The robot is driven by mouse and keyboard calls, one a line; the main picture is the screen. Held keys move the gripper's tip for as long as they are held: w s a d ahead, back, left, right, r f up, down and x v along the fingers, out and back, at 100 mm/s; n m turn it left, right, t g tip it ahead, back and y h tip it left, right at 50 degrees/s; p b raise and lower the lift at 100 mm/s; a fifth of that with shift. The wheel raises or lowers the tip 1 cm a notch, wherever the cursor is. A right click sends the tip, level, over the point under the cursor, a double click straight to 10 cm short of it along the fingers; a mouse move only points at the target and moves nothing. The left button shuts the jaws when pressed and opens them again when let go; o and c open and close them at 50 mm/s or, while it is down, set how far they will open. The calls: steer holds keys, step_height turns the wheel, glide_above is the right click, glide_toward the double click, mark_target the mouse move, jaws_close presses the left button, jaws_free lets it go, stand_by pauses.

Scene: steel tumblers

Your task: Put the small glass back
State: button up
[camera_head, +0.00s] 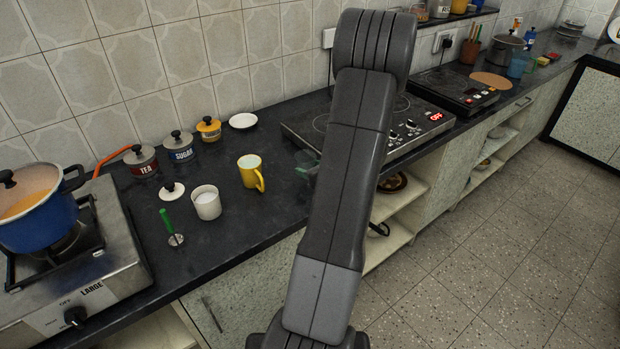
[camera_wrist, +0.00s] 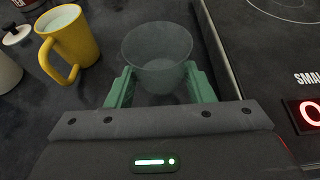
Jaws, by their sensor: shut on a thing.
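The small glass (camera_wrist: 157,48) is clear and upright in the wrist view, with its round rim facing up. My gripper (camera_wrist: 160,86) has its green fingers shut on the glass, one on each side. In the head view only a bit of the green fingers (camera_head: 306,164) shows left of my arm, over the counter by the hob's near left edge. The glass is hardly visible there. I cannot tell whether its base touches the counter.
A yellow mug (camera_head: 250,172) stands left of the glass, with a white cup (camera_head: 206,202) beyond it. The induction hob (camera_head: 330,123) is just right. Lidded jars (camera_head: 181,147) and a white saucer (camera_head: 243,121) stand along the wall. A blue pot (camera_head: 38,217) sits on the stove (camera_head: 110,250).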

steer(key=shift+f, duration=1.85)
steer(key=shift+f, duration=0.1)
steer(key=o, duration=1)
steer(key=shift+r, duration=0.25)
steer(key=v, duration=1.2)
steer(key=shift+f+b, duration=0.2)
steer(key=shift+b, duration=0.15)
